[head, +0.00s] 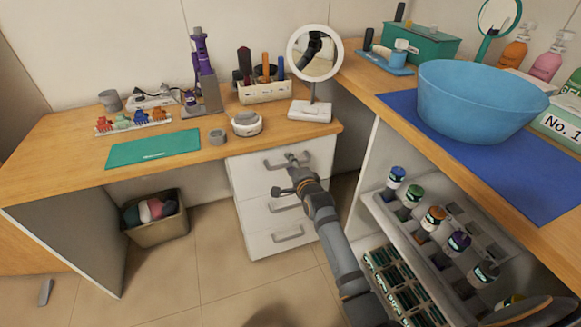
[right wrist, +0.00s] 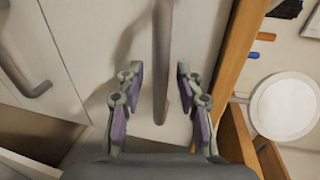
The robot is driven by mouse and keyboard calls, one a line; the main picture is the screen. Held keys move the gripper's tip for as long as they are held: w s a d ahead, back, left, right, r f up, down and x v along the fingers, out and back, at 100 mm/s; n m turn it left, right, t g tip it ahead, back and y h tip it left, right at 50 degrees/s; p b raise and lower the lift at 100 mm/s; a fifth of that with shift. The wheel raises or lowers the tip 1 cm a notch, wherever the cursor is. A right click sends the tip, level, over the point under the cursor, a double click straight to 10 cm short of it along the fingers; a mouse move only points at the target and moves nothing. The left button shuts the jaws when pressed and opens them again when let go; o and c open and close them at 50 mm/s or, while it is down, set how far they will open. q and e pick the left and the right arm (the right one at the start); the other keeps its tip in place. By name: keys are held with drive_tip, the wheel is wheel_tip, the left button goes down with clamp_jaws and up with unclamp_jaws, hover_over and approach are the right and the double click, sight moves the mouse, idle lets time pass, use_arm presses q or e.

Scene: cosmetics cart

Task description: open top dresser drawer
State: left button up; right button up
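The white dresser (head: 243,201) stands under the wooden desk, with drawers stacked one above another. The top drawer (head: 321,153) looks shut, its front in line with those below. Its grey bar handle (head: 271,165) is partly hidden behind my right gripper (head: 297,160). In the right wrist view the handle (right wrist: 162,50) runs between the two purple-padded fingers of my right gripper (right wrist: 159,80). The fingers are open, with a gap on each side of the handle. My left gripper is not in view.
Lower drawer handles (head: 289,234) stick out below. The wooden desk top (head: 60,150) overhangs the dresser and holds a round mirror (head: 315,55). A white shelf unit with bottles (head: 433,217) stands close to the right of my arm.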

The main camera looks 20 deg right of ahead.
drive_tip(key=shift+w, duration=0.2)
drive_tip(key=shift+c, duration=0.4)
clamp_jaws()
